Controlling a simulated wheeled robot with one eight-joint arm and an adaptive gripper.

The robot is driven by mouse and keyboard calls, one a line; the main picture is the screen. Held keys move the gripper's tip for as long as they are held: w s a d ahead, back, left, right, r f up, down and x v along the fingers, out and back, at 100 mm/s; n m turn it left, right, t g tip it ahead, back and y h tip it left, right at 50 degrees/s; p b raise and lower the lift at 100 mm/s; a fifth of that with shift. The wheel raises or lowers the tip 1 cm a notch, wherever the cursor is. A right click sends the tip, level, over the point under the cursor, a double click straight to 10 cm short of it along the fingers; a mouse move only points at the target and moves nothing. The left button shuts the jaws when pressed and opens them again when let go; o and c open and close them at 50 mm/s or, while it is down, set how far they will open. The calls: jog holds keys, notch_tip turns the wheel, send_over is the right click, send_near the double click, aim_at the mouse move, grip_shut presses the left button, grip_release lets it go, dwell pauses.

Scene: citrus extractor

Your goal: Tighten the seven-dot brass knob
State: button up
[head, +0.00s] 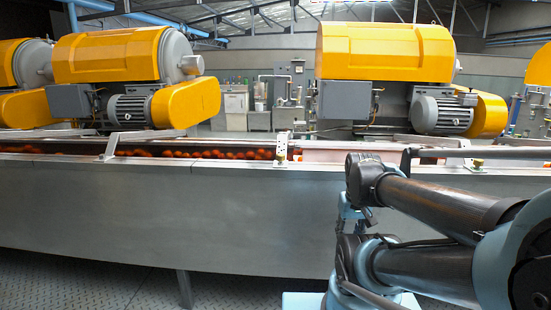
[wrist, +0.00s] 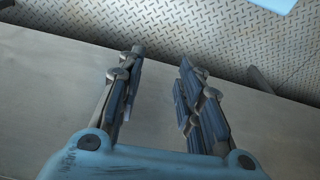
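A small brass knob (head: 281,158) sits at the front rim of the steel trough, at the foot of a pale upright bracket (head: 282,147) with small dark or red marks. A second brass knob (head: 478,163) sits on the rim farther right, beyond my arm. The dots are too small to count, so I cannot tell which knob has seven. My gripper (wrist: 161,58) shows in the wrist view with its two fingers apart and nothing between them, over a plain grey metal surface. No knob shows in the wrist view. In the head view my arm hides the gripper's fingers.
The steel trough (head: 170,205) runs across the whole head view and holds orange fruit (head: 200,153). Yellow-hooded machines (head: 105,55) with motors (head: 437,113) stand behind it. Patterned metal floor (head: 70,285) lies in front, with a support leg (head: 185,288).

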jog(key=shift+o, duration=0.6)
jog(key=o, duration=0.3)
jog(key=shift+s+r, duration=0.25)
jog(key=shift+r, duration=0.05)
notch_tip(320, 180, up, 30)
jog(key=n+g, duration=0.2)
jog(key=n, duration=1.6)
send_over(281, 154)
notch_tip(281, 154, down, 16)
jog(key=c, duration=1.1)
